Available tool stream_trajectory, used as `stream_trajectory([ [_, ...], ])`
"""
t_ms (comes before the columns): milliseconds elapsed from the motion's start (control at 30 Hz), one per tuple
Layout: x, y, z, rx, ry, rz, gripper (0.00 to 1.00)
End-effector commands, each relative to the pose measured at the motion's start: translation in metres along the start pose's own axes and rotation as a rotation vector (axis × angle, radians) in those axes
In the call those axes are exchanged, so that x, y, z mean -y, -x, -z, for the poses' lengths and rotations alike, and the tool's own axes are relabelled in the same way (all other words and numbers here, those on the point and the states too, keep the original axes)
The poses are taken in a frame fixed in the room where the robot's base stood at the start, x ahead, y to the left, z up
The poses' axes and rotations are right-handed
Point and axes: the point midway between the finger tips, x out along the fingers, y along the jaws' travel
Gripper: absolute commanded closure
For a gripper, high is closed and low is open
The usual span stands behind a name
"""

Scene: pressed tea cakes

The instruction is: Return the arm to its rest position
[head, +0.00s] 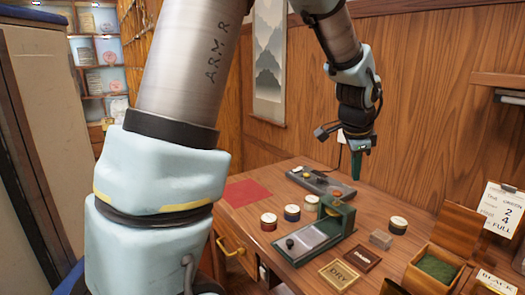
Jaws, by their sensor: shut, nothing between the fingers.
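My arm rises large in the left and middle of the head view, bends at the top and comes down over the table. My gripper (357,168) points down above the back part of the wooden table (318,265). It is shut and empty, apart from the things below it. Its fingertips look small and dark at this distance.
A green press-like device (338,213), a grey device (320,182), several round tins (292,213), a red mat (246,193) and a "DRY" plaque (338,274) are on the table. An open box with green contents (437,268) stands at right. Shelves (98,55) are at back left.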

Motion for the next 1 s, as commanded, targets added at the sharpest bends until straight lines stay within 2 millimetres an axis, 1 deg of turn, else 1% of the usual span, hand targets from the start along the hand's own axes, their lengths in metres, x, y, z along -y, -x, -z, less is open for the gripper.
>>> stream_trajectory([
  [33,0.002,0.000,-0.041,0.034,0.137,-0.006,1.00],
  [67,0.001,0.000,-0.063,0.052,0.223,-0.009,1.00],
  [100,-0.003,0.001,-0.092,0.077,0.339,-0.014,1.00],
  [133,-0.006,0.002,-0.114,0.095,0.428,-0.016,1.00],
  [167,-0.011,0.003,-0.135,0.114,0.517,-0.019,1.00],
  [200,-0.019,0.005,-0.163,0.138,0.641,-0.020,1.00],
  [267,-0.035,0.009,-0.202,0.174,0.821,-0.020,1.00],
  [300,-0.046,0.012,-0.225,0.196,0.939,-0.019,1.00],
  [400,-0.076,0.019,-0.270,0.243,1.198,-0.012,1.00],
  [500,-0.101,0.025,-0.297,0.277,1.387,-0.005,1.00],
  [600,-0.116,0.028,-0.311,0.296,1.497,-0.001,1.00],
  [700,-0.122,0.029,-0.315,0.302,1.535,0.001,1.00],
  [1000,-0.121,0.029,-0.315,0.302,1.532,0.001,1.00],
])
